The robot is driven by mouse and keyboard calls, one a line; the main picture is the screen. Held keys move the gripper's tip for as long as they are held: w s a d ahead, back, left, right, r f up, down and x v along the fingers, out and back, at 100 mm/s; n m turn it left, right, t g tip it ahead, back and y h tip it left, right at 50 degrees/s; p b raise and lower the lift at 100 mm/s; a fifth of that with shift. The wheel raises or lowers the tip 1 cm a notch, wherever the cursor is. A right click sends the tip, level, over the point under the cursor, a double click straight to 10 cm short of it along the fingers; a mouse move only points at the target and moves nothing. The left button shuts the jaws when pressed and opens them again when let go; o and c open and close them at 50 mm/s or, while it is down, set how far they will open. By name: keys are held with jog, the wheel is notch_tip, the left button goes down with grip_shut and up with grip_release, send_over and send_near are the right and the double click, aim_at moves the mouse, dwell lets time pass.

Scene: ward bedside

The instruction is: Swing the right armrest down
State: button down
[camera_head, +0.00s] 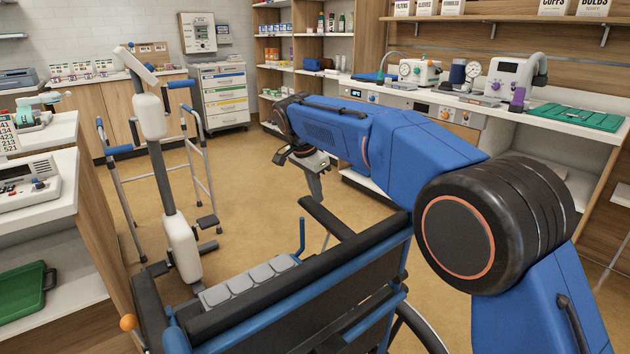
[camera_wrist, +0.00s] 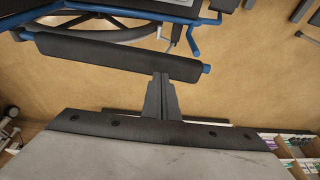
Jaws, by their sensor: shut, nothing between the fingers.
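A wheelchair (camera_head: 335,290) with a black backrest and blue frame stands in the foreground of the head view, seen from behind. Its right armrest, a long black pad (camera_head: 326,218), shows just beyond the backrest's right end. In the wrist view the armrest pad (camera_wrist: 115,58) lies across the upper part, with a blue tube end at its right. My gripper (camera_head: 316,190) is beyond the armrest in the head view. In the wrist view my gripper (camera_wrist: 160,77) is shut and empty, its tips close to the pad's edge. I cannot tell whether they touch, or the armrest's exact angle.
A patient lift or stand with white padded parts (camera_head: 181,248) and a walking frame (camera_head: 202,170) stand left of the wheelchair. A counter with devices (camera_head: 455,98) runs along the right. A cabinet (camera_head: 100,245) is at left. Floor (camera_head: 255,165) is open beyond the chair.

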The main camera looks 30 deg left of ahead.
aim_at(313, 208)
jog(key=shift+a+f, duration=0.1)
jog(key=shift+f, duration=0.95)
jog(key=f, duration=0.2)
jog(key=a+f, duration=0.1)
jog(key=f, duration=0.1)
jog(key=shift+w+f, duration=0.2)
jog(key=shift+f, duration=0.3)
jog(key=v, duration=1.8)
jog(key=shift+w+r, duration=0.2)
jog(key=shift+r, duration=0.05)
